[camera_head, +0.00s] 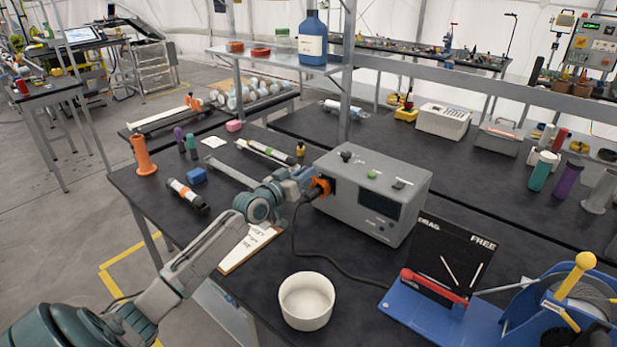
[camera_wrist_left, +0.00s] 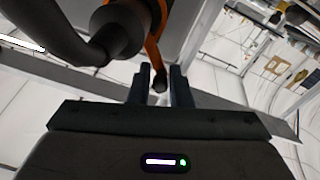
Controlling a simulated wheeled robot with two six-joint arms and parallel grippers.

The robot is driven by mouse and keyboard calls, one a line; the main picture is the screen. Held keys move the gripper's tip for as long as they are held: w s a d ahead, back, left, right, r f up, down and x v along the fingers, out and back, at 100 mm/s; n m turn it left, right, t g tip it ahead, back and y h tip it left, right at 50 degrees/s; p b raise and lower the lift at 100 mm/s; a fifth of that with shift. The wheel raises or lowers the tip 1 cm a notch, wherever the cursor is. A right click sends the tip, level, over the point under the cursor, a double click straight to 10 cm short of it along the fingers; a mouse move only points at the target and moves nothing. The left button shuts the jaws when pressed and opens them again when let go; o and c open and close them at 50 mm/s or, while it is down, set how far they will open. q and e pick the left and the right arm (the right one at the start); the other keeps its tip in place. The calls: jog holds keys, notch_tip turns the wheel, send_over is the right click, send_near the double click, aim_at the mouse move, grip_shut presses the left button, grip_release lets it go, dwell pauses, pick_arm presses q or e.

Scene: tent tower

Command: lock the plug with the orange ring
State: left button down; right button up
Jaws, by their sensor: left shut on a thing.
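The orange ring (camera_head: 323,184) sits at the left face of the grey box (camera_head: 372,194), around the black plug there. My left gripper (camera_head: 309,183) is right at the ring and hides part of it and of the plug. In the left wrist view the orange ring (camera_wrist_left: 153,52) runs down beside the black plug (camera_wrist_left: 118,28), and its lower end lies between the fingers of my left gripper (camera_wrist_left: 159,86). The gripper is shut on it. A black cable (camera_head: 296,228) hangs from the plug and runs over the table. How far the ring is turned cannot be told.
A white bowl (camera_head: 306,300) and a clipboard (camera_head: 247,249) lie in front of the box. A black panel (camera_head: 451,259) and a blue device (camera_head: 440,322) stand at the right. A blue block (camera_head: 197,176) and an orange stand (camera_head: 143,156) are at the left.

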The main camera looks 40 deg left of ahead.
pick_arm(q)
jog(key=shift+a+f+n+y+b, duration=0.15)
jog(key=shift+a+f+n+b, duration=0.15)
jog(key=shift+f+n, duration=0.95)
jog(key=shift+a+f+n+y+b, duration=0.1)
jog(key=shift+a+f+n+b, duration=0.25)
jog(key=shift+n, duration=1.75)
jog(key=shift+a+f+n+y+b, duration=0.15)
jog(key=shift+a+f+n, duration=0.25)
jog(key=shift+f+n, duration=0.9)
jog(key=shift+r+n, duration=0.2)
jog(key=shift+n, duration=0.25)
jog(key=c, duration=1.5)
grip_release()
jog(key=shift+o, duration=0.3)
jog(key=shift+r, duration=0.15)
jog(key=shift+r, duration=0.1)
